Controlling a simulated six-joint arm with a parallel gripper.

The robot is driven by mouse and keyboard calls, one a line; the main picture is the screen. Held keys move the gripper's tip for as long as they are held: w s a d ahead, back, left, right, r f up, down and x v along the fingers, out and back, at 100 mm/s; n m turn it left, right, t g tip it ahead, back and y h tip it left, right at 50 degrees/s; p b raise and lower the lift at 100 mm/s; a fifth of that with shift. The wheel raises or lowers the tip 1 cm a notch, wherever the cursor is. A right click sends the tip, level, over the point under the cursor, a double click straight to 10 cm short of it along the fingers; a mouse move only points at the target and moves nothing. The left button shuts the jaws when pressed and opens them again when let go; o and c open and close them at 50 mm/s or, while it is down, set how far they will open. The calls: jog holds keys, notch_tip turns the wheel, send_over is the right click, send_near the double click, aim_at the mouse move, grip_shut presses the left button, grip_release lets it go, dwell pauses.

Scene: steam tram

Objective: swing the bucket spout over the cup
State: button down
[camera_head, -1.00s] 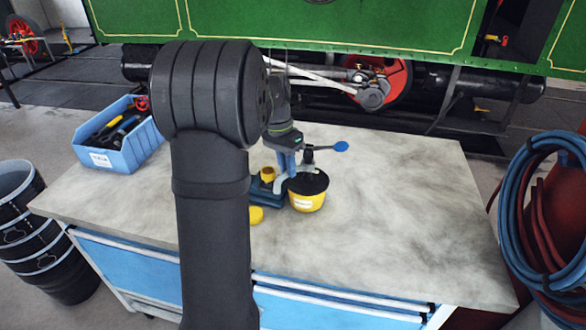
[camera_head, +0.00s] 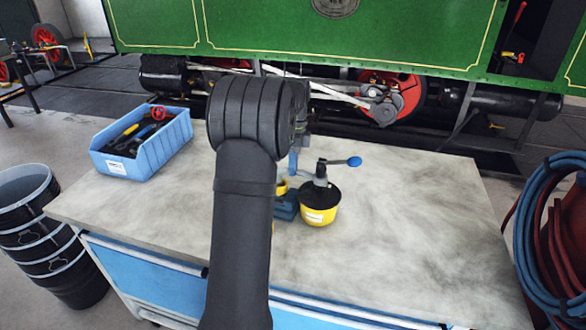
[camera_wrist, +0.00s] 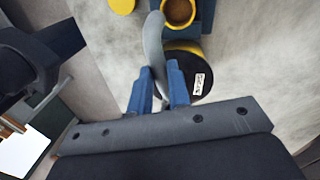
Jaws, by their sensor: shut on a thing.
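The yellow bucket (camera_head: 318,214) with a black lid stands upright on the bench, right of my arm; it also shows in the wrist view (camera_wrist: 190,47). A blue-knobbed handle (camera_head: 352,161) sticks out to the right from its top. My gripper (camera_wrist: 160,80), with blue fingers, is shut on the grey curved spout (camera_wrist: 153,40). In the wrist view the spout's curved end lies left of the cup (camera_wrist: 179,11); the cup's open mouth with brown contents shows uncovered. The yellow cup (camera_head: 281,187) sits in a blue holder (camera_head: 288,208) beside the bucket, partly hidden by my arm.
A yellow disc (camera_wrist: 122,5) lies left of the holder. A blue bin (camera_head: 145,150) of tools stands at the bench's left. The bench top (camera_head: 410,210) right of the bucket is clear. Hoses (camera_head: 545,220) hang beyond the right edge; the green tram (camera_head: 350,35) stands behind.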

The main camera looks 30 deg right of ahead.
jog(key=shift+w+d+m, duration=0.45)
jog(key=shift+d+m, duration=0.05)
jog(key=shift+m, duration=0.4)
jog(key=shift+d, duration=0.1)
jog(key=c, duration=1.3)
grip_release()
jog(key=shift+w, duration=0.1)
jog(key=shift+c, duration=0.2)
notch_tip(320, 180, up, 12)
jog(key=w+d, duration=0.1)
jog(key=shift+w+d, duration=0.25)
jog(key=shift+d, duration=0.1)
jog(key=shift+f, duration=0.15)
notch_tip(320, 180, down, 12)
jog(key=s+a, duration=0.1)
jog(key=a, duration=0.1)
jog(key=shift+s, duration=0.35)
